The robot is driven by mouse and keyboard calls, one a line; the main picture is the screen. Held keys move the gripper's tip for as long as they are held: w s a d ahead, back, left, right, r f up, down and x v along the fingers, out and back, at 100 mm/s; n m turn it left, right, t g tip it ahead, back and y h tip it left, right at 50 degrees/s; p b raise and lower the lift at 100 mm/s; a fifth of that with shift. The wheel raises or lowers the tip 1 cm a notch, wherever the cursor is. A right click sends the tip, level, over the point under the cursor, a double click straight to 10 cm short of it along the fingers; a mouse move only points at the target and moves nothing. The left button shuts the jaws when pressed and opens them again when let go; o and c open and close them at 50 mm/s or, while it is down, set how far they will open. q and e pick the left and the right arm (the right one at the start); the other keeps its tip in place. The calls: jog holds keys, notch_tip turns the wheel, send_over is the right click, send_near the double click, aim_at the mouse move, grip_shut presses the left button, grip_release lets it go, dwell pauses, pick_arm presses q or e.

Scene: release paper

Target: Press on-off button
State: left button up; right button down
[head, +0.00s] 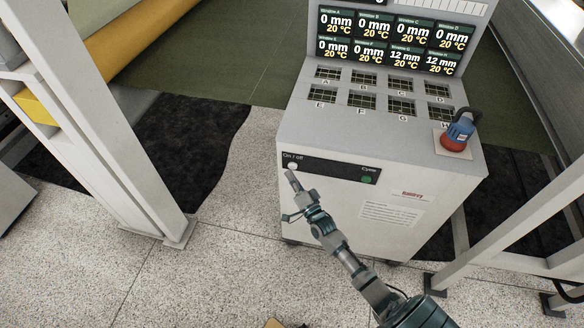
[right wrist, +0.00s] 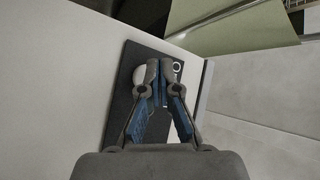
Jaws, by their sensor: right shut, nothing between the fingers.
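The on/off button is a round white button (head: 292,166) at the left end of a black panel (head: 330,170) on the front of a grey control cabinet (head: 335,215). In the right wrist view the white button (right wrist: 141,75) shows partly behind the fingers. My right gripper (head: 292,177) is shut and empty, its tips just below the button in the head view. In the right wrist view the closed fingertips (right wrist: 160,66) lie over the panel beside the button; I cannot tell whether they touch it. My left gripper is not in view.
A green Cycle button (head: 367,180) is at the panel's right end. A red and blue plug (head: 457,136) stands on the cabinet's top right. A display screen (head: 390,42) rises behind. White frame posts (head: 115,150) stand to the left, with open speckled floor (head: 215,270) between.

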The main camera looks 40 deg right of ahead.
jog(key=shift+w+d+r, duration=0.1)
jog(key=shift+w+d, duration=0.15)
jog(key=shift+d, duration=0.05)
dwell(0.4)
jog(key=shift+w+d, duration=0.35)
dwell(0.7)
jog(key=shift+s+a+p, duration=0.4)
jog(key=shift+s+a, duration=0.25)
jog(key=shift+a, duration=0.05)
